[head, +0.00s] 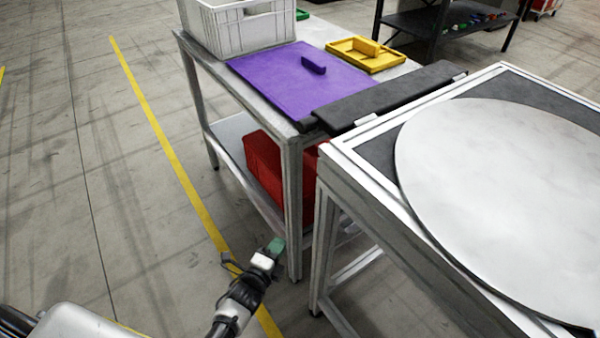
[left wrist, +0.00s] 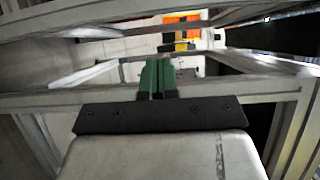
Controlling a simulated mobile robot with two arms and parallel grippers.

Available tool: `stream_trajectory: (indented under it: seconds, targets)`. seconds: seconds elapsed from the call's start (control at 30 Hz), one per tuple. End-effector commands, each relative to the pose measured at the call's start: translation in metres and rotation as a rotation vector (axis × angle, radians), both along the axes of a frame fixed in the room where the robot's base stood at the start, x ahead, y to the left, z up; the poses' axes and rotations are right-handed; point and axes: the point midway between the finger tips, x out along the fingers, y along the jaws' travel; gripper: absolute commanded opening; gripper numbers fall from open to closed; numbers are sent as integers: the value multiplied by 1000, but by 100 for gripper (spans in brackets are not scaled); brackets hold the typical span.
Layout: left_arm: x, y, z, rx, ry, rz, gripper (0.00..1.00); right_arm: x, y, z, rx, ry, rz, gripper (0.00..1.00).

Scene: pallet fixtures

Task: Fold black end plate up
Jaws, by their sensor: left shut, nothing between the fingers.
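The black end plate (head: 390,97) lies flat along the near right end of the table with the purple mat, beside the frame of the round-topped table. Two small light metal pieces show on its near edge. My left gripper (head: 276,245) has green fingertips and is low down, near the table's front corner leg, well below and apart from the plate. In the left wrist view its green fingers (left wrist: 157,78) are together and empty, in front of metal frame bars. I cannot make out the end plate there. My right gripper is not in view.
A purple mat (head: 300,80) with a purple block, a yellow tray (head: 366,55) and a white crate (head: 237,24) are on the table. A red bin (head: 264,160) is on the lower shelf. A table with a round grey disc (head: 500,180) stands at right. The floor at left is clear.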

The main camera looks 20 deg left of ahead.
Motion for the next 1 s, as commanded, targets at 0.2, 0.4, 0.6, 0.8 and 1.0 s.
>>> stream_trajectory:
  seconds: [0.2,0.4,0.6,0.8,1.0]
  targets:
    - [38,-2,93,532,-612,46,0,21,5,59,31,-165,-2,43]
    - [30,-4,149,826,-920,169,0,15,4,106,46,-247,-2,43]
    - [30,-8,171,907,-1000,214,0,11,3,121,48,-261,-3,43]
    - [52,-18,195,905,-1001,213,0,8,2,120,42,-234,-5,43]
    - [81,-32,225,903,-997,212,0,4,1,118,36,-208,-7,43]
